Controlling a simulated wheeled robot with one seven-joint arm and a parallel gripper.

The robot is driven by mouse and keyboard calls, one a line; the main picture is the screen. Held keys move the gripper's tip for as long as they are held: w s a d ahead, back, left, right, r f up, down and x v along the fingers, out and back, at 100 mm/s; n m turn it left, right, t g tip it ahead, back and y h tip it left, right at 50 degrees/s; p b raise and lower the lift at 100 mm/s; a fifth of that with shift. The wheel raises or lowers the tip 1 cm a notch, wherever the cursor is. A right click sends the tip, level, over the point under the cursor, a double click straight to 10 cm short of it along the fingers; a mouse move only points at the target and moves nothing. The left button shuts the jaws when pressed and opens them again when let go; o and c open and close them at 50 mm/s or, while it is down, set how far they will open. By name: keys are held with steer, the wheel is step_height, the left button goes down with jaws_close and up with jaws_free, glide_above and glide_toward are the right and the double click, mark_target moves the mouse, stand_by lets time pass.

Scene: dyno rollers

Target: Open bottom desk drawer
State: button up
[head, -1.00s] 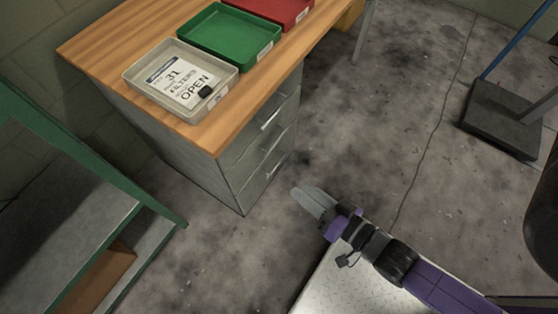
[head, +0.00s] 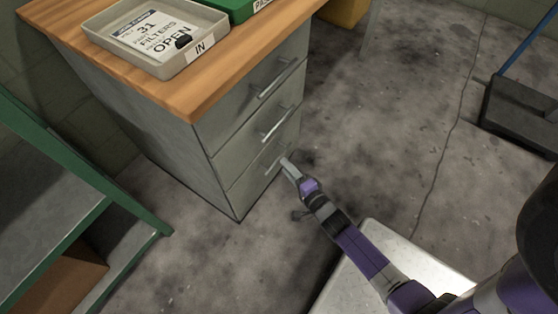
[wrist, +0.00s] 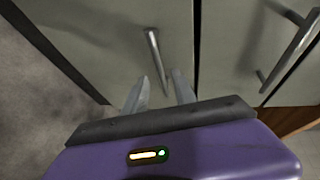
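The desk's bottom drawer (head: 246,187) is a grey metal front, shut flush with the desk. Its bar handle (wrist: 155,55) stands ahead of my gripper in the wrist view; in the head view it is mostly hidden by my fingers. My gripper (head: 287,163) is right at this handle. In the wrist view my gripper (wrist: 161,86) has its two fingers spread apart, with the handle's near end lined up between them. I cannot tell whether the fingers touch the bar.
The middle drawer's handle (wrist: 287,50) is close on the right in the wrist view. The wooden desktop (head: 190,100) holds a paper tray (head: 150,45) and a green tray (head: 240,8). A green-framed shelf (head: 70,150) stands at left. Floor (head: 385,120) right of the desk is clear.

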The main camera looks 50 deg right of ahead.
mark_target(279, 158)
steer(key=b+x, duration=0.1)
steer(key=x, duration=0.4)
steer(key=shift+w+d+f+b, duration=0.1)
steer(key=shift+w+b, duration=0.2)
steer(key=shift+b, duration=0.05)
steer(key=shift+c, duration=0.4)
jaws_close()
stand_by(0.8)
